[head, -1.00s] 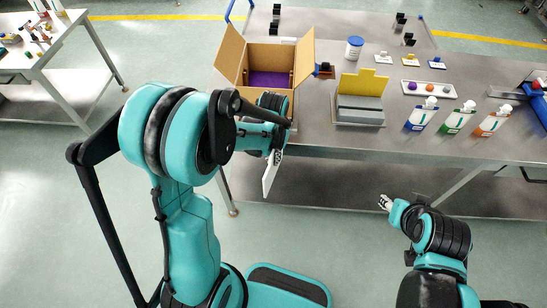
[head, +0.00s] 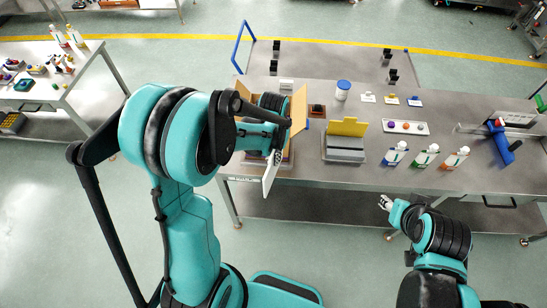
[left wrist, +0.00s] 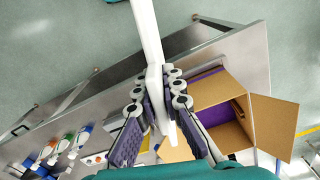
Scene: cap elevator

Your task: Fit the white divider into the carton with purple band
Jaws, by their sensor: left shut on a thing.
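My left gripper (head: 275,155) is shut on the white divider (head: 269,178), which hangs upright in front of the bench edge. In the left wrist view the divider (left wrist: 148,35) is a long white strip between the fingers of the left gripper (left wrist: 160,105). The cardboard carton (head: 299,108) stands open on the bench, largely hidden behind my left arm. The left wrist view shows the carton (left wrist: 272,128) with flaps spread and purple inside, beside the fingers and apart from the divider. My right gripper (head: 386,202) is small, in front of the bench; its jaw state is unclear.
A grey block with a yellow panel (head: 347,128) stands right of the carton. A blue-lidded jar (head: 342,90), a white tray (head: 405,127) and several bottles (head: 427,156) stand farther right. Bare bench top lies between them. Another table (head: 50,85) is at the left.

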